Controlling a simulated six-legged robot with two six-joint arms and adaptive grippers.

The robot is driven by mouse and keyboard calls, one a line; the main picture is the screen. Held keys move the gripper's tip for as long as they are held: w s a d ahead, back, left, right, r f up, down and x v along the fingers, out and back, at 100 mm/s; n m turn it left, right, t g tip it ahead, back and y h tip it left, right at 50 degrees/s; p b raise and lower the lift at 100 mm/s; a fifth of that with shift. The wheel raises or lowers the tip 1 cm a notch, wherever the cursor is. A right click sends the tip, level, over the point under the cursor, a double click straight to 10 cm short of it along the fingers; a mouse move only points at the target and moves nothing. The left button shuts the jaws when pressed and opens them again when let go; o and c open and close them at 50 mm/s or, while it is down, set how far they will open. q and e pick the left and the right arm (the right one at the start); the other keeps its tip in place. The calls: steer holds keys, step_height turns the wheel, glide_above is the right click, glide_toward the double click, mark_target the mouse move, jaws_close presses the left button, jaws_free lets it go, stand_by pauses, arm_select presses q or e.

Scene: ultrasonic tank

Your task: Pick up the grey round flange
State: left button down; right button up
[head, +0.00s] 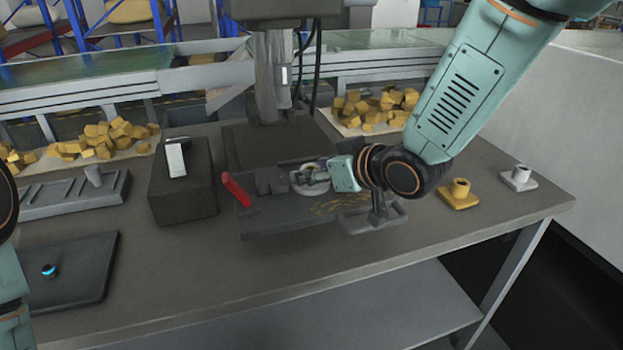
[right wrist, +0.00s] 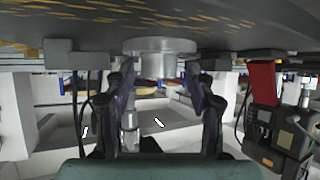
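The grey round flange (head: 303,187) lies on the dark fixture plate (head: 275,222) in the middle of the bench, partly covered by my right gripper (head: 318,178). In the right wrist view, which looks upside down, the flange (right wrist: 160,46) shows its wide disc and narrower hub. My right gripper (right wrist: 160,76) is open, with one finger on each side of the hub. A narrow gap seems to show at the fingertips; firm contact cannot be made out. My left gripper is out of view; only part of my left arm shows at the left edge.
A red handle (head: 235,190) stands at the fixture's left, beside a dark block (head: 183,190). A machine head (head: 270,80) hangs behind. A yellow square-based part (head: 460,194) and a grey one (head: 519,178) stand right. The bench front is clear.

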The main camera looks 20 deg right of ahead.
steer(key=shift+c, duration=0.7)
steer(key=shift+w+f, duration=0.15)
steer(key=shift+w, duration=0.05)
steer(key=c, duration=0.3)
steer(key=shift+s, duration=0.1)
steer(key=c, duration=0.6)
jaws_close()
step_height(320, 180, up, 10)
steer(key=p, duration=0.3)
steer(key=shift+p, duration=0.35)
